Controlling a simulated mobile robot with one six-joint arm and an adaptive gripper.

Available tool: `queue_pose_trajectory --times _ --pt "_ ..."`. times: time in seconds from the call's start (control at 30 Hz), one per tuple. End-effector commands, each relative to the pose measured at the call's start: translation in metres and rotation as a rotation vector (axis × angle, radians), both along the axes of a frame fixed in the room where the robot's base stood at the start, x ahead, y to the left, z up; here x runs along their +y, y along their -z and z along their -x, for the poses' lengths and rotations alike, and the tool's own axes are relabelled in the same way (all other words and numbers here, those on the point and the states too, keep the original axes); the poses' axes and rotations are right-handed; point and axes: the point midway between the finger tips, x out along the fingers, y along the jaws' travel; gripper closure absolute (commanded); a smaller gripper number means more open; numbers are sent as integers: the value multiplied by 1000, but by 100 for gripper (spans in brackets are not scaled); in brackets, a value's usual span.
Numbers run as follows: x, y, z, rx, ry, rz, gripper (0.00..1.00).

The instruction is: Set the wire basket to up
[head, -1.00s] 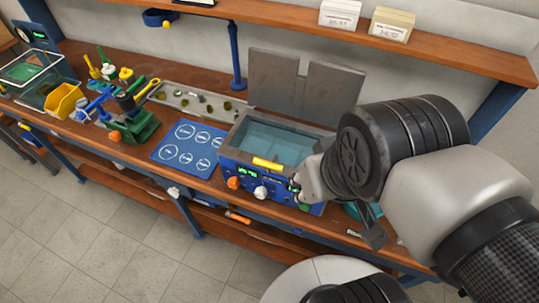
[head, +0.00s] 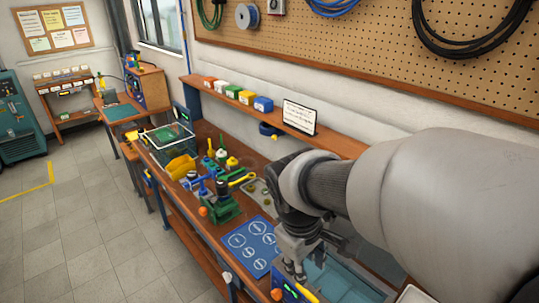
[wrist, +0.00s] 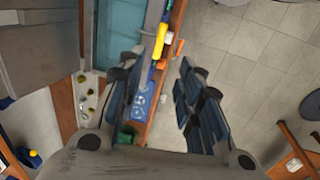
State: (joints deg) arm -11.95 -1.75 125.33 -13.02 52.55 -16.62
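A blue-fronted bath with bluish water (head: 335,281) is at the bottom of the head view, partly cut off and partly behind my arm. A yellow bar (head: 306,293) sits at its front edge; it also shows in the wrist view (wrist: 160,40), beside the water (wrist: 125,35). I cannot make out the basket's wires in the water. My gripper (head: 293,270) is above the bath's front left part in the head view. In the wrist view my gripper (wrist: 157,68) has its fingers spread wide with nothing between them.
A blue mat (head: 250,246) with white circles lies left of the bath. A green vise (head: 220,208), a yellow bin (head: 181,167) and a clear tank (head: 165,143) stand farther left. A shelf (head: 330,140) runs along the wall above. The floor in front is clear.

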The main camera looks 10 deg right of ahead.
Motion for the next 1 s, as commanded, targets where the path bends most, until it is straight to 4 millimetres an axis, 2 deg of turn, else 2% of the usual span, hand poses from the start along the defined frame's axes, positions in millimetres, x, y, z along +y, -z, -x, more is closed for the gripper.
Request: queue_pose_trajectory --times 0.17,0.7,0.83,1.0 --pt "-4 26 -2 4 2 1 67" --pt "-22 139 -15 3 3 0 67" --pt "-25 156 -17 3 4 0 67" --pt "-27 167 -18 1 3 -1 67"
